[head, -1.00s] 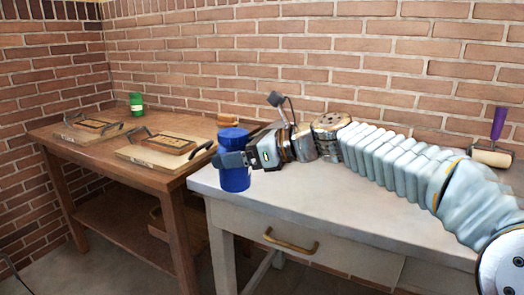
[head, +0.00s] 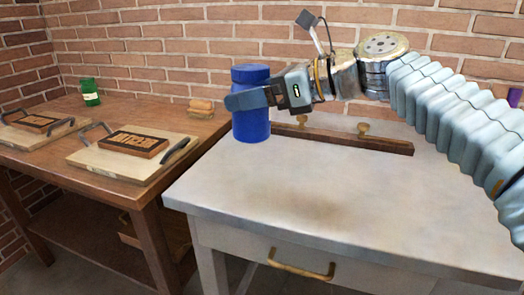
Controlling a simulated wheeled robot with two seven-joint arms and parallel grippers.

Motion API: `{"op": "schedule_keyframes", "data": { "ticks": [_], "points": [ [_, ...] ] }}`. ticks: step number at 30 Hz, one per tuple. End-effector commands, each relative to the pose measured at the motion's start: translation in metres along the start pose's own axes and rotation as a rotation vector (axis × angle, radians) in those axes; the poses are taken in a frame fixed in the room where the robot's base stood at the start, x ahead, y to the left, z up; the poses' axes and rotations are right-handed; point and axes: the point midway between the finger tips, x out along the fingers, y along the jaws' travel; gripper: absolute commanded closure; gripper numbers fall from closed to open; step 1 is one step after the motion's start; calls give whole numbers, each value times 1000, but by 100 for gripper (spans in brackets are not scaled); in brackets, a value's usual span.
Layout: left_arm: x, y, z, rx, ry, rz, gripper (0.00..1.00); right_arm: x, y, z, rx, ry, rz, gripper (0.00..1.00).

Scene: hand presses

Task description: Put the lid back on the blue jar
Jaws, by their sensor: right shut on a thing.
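The blue jar (head: 251,124) is upright over the back left part of the pale worktop. My right gripper (head: 247,99) reaches in from the right and is shut on it at about mid-height. A blue top part (head: 250,73) shows above the fingers; I cannot tell if it is the lid or the jar's own rim. I cannot tell whether the jar's base touches the worktop. No separate lid is clear to see. My left gripper is not in view.
The pale worktop (head: 300,205) is mostly clear. A dark wooden bar (head: 345,138) with brass knobs lies along its back. On the brown table (head: 60,145) are two boards with handles and carved blocks (head: 133,143), a green jar (head: 90,92) and a small brown object (head: 202,108).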

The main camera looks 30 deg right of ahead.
Motion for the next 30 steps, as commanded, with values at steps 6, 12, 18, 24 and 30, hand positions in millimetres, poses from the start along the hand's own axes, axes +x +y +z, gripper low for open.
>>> {"op": "schedule_keyframes", "data": {
  "ticks": [6,12,18,24,30],
  "points": [
    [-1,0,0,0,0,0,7,12,-36,-12,4,-1,-1,100],
    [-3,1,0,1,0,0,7,25,-78,-28,3,-2,-1,100],
    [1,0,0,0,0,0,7,39,-107,-56,2,-2,-1,100],
    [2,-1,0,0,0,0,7,48,-123,-73,0,-3,-1,100],
    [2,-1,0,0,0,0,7,49,-126,-75,-2,-4,-2,100]
  ]
}}
